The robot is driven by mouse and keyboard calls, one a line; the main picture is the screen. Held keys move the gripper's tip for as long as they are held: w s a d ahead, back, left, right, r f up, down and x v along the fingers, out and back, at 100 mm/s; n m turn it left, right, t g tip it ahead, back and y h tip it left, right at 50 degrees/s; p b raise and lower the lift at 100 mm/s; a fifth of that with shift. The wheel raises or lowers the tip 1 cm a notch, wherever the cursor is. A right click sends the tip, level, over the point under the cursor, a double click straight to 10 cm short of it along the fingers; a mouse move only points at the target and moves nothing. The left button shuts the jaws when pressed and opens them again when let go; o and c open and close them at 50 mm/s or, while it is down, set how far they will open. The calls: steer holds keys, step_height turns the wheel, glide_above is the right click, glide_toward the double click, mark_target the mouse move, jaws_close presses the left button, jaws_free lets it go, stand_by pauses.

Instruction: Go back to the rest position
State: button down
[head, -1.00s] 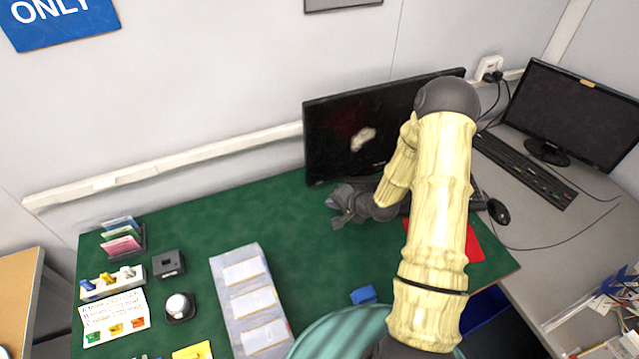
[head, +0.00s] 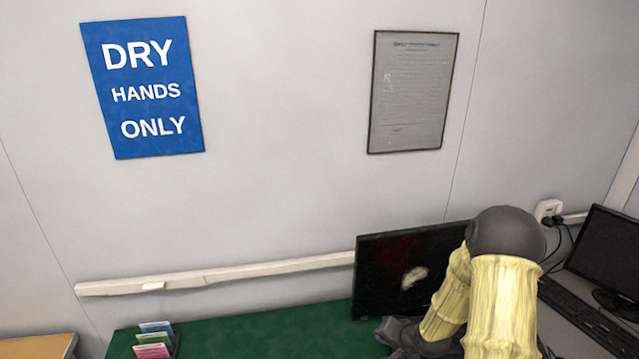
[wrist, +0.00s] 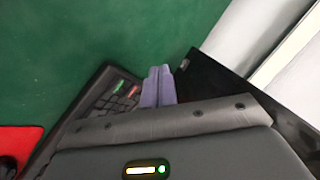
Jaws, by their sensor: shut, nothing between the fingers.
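My gripper (wrist: 158,86) shows in the wrist view with its two purple-grey fingers side by side, closed and holding nothing. It is over the green work surface (wrist: 70,40), close to a black keyboard (wrist: 98,105) and the black monitor (wrist: 225,85). In the head view my arm rises at the lower right in front of the monitor (head: 385,265). The gripper's fingertips are below the frame or hidden there. The green surface (head: 250,335) shows only as a strip.
A rack of coloured cards (head: 155,342) stands at the green surface's left end. A second monitor (head: 610,255) and keyboard (head: 590,325) are at right. A blue sign (head: 143,88) and a framed sheet (head: 412,92) hang on the wall. A red mat (wrist: 18,143) lies beside the wrist view's keyboard.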

steer(key=s+a+r+n+g+h, duration=0.2)
steer(key=s+r+n, duration=0.4)
steer(key=s+r, duration=1.1)
steer(key=shift+s+a+r+g+h, duration=0.15)
steer(key=shift+s+r+g+h, duration=0.15)
steer(key=shift+s+g+h, duration=0.6)
